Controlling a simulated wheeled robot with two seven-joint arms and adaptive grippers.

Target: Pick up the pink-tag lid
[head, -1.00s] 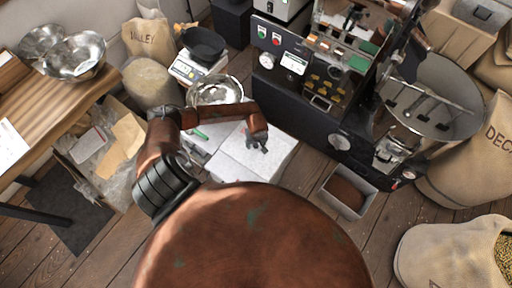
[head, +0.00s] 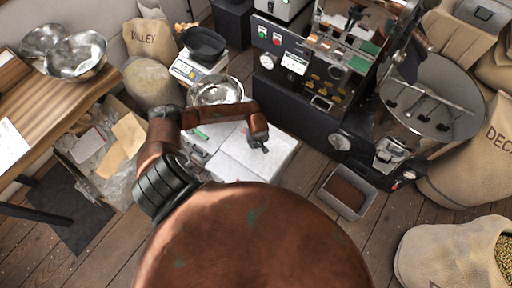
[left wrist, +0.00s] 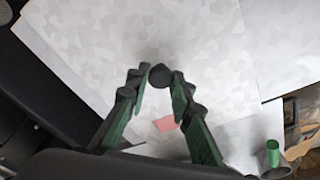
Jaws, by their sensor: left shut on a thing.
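The pink-tag lid (head: 242,160) is a pale, flat panel at the centre of the head view. In the left wrist view the lid (left wrist: 95,40) is mottled grey-white and fills much of the picture, with a dark round knob (left wrist: 160,76) and a small pink tag (left wrist: 165,123). My left gripper (left wrist: 157,82) is over the lid, its green and black fingers shut on the knob from both sides. It also shows in the head view (head: 258,143), where it hides the knob. I cannot tell any gap under the lid. My right gripper is out of view.
A metal bowl (head: 216,91) and a scale with a black pan (head: 204,44) stand behind the lid. The dark roaster (head: 300,100) is close at right, with a bin of brown grounds (head: 346,192). In the wrist view a green cylinder (left wrist: 272,153) is at lower right.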

